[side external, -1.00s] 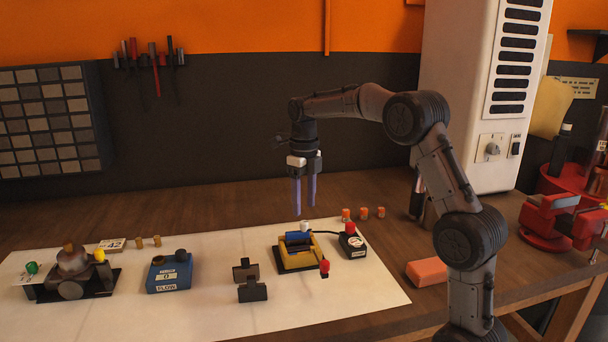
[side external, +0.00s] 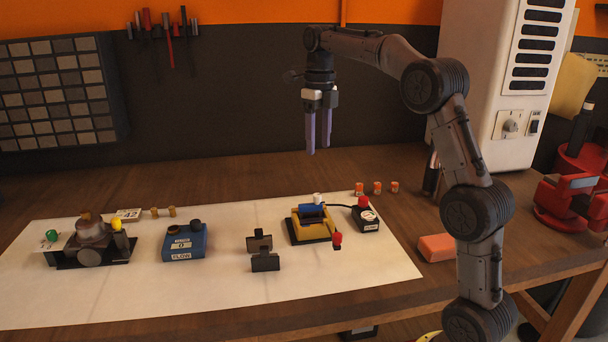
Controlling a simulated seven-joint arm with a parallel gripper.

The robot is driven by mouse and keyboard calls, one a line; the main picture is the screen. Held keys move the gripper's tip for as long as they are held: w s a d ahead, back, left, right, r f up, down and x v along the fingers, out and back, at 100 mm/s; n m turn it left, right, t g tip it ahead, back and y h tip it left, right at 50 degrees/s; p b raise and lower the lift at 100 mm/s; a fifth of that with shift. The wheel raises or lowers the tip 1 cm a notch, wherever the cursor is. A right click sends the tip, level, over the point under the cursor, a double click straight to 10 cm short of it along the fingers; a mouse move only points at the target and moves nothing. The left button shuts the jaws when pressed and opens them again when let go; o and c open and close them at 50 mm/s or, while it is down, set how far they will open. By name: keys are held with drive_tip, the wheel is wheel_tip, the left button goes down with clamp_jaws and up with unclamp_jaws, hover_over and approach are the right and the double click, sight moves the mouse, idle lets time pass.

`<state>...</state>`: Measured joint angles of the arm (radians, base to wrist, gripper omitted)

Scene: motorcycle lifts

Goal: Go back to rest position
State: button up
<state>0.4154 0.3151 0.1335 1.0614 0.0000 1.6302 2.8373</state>
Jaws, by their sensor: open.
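My gripper (side external: 318,150) points straight down in the air above the back of the bench. Its two purple fingers are a little apart, with nothing between them. Below it, on the white mat (side external: 350,277), stands a yellow frame with a blue cylinder (side external: 312,224). The gripper is well clear of it and touches nothing.
On the mat are a blue FLOW box (side external: 185,243), a dark-based device with green and yellow knobs (side external: 92,243), two dark blocks (side external: 264,262) and a small black box with a red knob (side external: 366,215). An orange-red block (side external: 436,247) and a red vise (side external: 566,200) are at right. A white cabinet (side external: 490,110) stands behind my arm.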

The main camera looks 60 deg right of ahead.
drive_tip(key=s+a+r+n+t, duration=0.2)
drive_tip(key=s+a+r+n, duration=0.1)
drive_tip(key=s+a+n, duration=0.3)
drive_tip(key=s+a+r+n+t, duration=0.1)
drive_tip(key=s+a+r+n, duration=0.2)
drive_tip(key=s+a, duration=0.5)
drive_tip(key=s+a+f+n+t, duration=0.1)
drive_tip(key=s+f+n, duration=0.4)
drive_tip(key=n, duration=0.9)
drive_tip(key=s+a+f+n+t, duration=0.1)
drive_tip(key=s+a+f+n, duration=0.2)
drive_tip(key=n, duration=1.1)
wheel_tip(320, 180, down, 6)
drive_tip(key=s, duration=0.3)
drive_tip(key=shift+f+t, duration=0.2)
drive_tip(key=shift+t, duration=0.1)
